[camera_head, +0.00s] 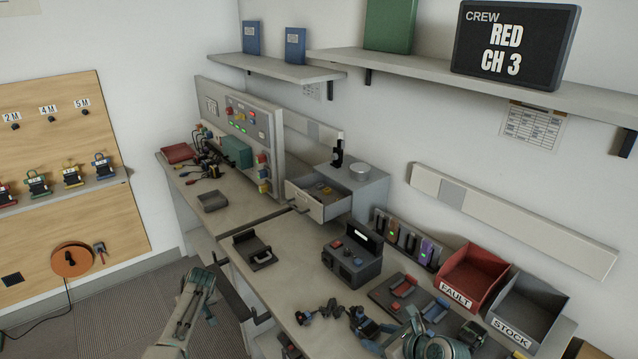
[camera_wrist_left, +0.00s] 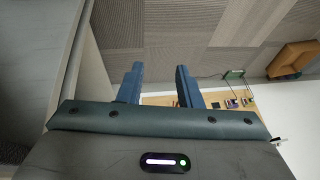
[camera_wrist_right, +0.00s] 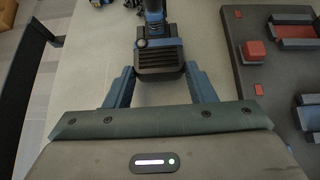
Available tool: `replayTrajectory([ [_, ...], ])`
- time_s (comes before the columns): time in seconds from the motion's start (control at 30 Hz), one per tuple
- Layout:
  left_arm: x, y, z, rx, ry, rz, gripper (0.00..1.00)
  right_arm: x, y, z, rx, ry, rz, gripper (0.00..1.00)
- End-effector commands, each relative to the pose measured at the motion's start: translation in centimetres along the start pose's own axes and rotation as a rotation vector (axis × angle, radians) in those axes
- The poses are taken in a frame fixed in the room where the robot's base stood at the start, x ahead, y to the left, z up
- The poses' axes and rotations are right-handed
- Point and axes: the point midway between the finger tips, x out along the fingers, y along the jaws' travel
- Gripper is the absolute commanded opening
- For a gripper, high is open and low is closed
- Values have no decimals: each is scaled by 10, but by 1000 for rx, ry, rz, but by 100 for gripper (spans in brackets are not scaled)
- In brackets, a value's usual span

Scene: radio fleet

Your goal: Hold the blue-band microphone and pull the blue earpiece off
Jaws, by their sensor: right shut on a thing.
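The blue-band microphone (camera_wrist_right: 158,62) is dark and boxy, with a blue band across it. My right gripper (camera_wrist_right: 160,75) is shut on it low over the bench, and the microphone also shows in the head view (camera_head: 358,318). In the right wrist view, a dark and blue part rises from the microphone's far end. My left gripper (camera_wrist_left: 160,85) is open and empty; it also shows in the head view (camera_head: 212,268), off the bench's front edge.
A dark radio unit (camera_head: 352,262) stands behind the microphone. A dark tray with red and blue parts (camera_head: 408,300) lies to its right. A red FAULT bin (camera_head: 470,275) and grey STOCK bin (camera_head: 525,310) stand further right.

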Motion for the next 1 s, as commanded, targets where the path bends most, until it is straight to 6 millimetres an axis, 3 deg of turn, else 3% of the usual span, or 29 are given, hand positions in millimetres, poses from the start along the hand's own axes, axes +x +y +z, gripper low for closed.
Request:
replayTrajectory([
  [0.03, -19, 3, -22, -30, 13, -4, 32, 0, 0, 0, 0, 0, 0, 35],
  [0.13, -55, 9, -57, -94, 23, -16, 32, 0, 0, 0, 0, 0, 0, 35],
  [0.2, -84, 21, -73, -143, 10, -13, 32, 0, 0, 0, 0, 0, 0, 35],
  [0.27, -108, 39, -74, -181, -30, 3, 32, 0, 0, 0, 0, 0, 0, 35],
  [0.47, -160, 110, -25, -219, -229, 75, 32, 0, 0, 0, 0, 0, 0, 35],
  [0.7, -223, 182, 48, -193, -469, 142, 32, 0, 0, 0, 0, 0, 0, 35],
  [1.0, -316, 247, 136, -100, -749, 180, 32, 0, 0, 0, 0, 0, 0, 35],
])
